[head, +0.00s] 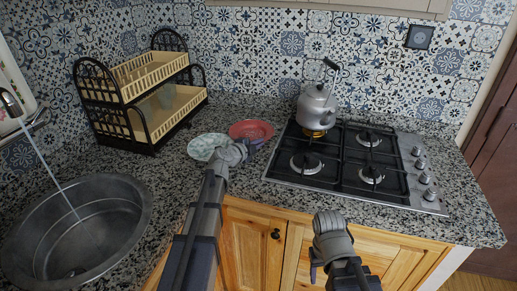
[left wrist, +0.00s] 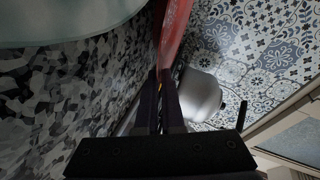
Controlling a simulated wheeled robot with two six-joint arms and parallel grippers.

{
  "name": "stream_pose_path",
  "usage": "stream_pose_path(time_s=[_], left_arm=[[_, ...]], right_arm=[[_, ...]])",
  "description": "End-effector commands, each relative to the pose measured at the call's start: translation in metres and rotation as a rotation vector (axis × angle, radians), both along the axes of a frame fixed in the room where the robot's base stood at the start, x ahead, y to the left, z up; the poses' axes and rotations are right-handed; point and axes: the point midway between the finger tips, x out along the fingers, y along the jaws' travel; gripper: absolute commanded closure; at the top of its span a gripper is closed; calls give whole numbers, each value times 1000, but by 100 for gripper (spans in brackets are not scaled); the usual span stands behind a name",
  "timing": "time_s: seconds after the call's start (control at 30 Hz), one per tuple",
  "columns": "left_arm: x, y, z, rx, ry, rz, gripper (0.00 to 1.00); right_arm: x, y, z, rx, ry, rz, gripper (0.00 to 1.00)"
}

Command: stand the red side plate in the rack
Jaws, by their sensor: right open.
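The red side plate (head: 251,129) is on the counter left of the hob, just beyond my left gripper (head: 254,147). In the left wrist view the red plate (left wrist: 173,35) is seen nearly edge-on, and its rim runs down between the close-set fingers of my left gripper (left wrist: 160,100), which look shut on it. Whether the plate is clear of the counter cannot be told. The two-tier rack (head: 120,138), black with cream trays, stands at the back left. My right gripper (head: 316,268) is open and empty, in front of the cabinet doors.
A pale patterned plate (head: 205,146) lies left of the red one. A kettle (head: 317,104) stands on the hob (head: 336,165). A sink (head: 110,207) with running water is at left.

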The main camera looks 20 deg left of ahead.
Motion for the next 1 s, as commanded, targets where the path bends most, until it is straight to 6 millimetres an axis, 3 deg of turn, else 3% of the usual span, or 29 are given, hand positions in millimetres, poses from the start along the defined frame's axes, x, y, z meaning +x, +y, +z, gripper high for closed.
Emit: stream_pose_path(time_s=[0.37,0.4,0.63,1.0], left_arm=[[0,0,-4,0,-1,1,100],[0,0,-2,0,0,0,91],[0,0,-2,0,0,0,65],[-4,1,5,0,0,1,65]], right_arm=[[0,0,-4,0,0,0,44],[0,0,-2,0,0,0,44],[0,0,-2,0,0,0,44],[0,0,5,0,0,0,44]])
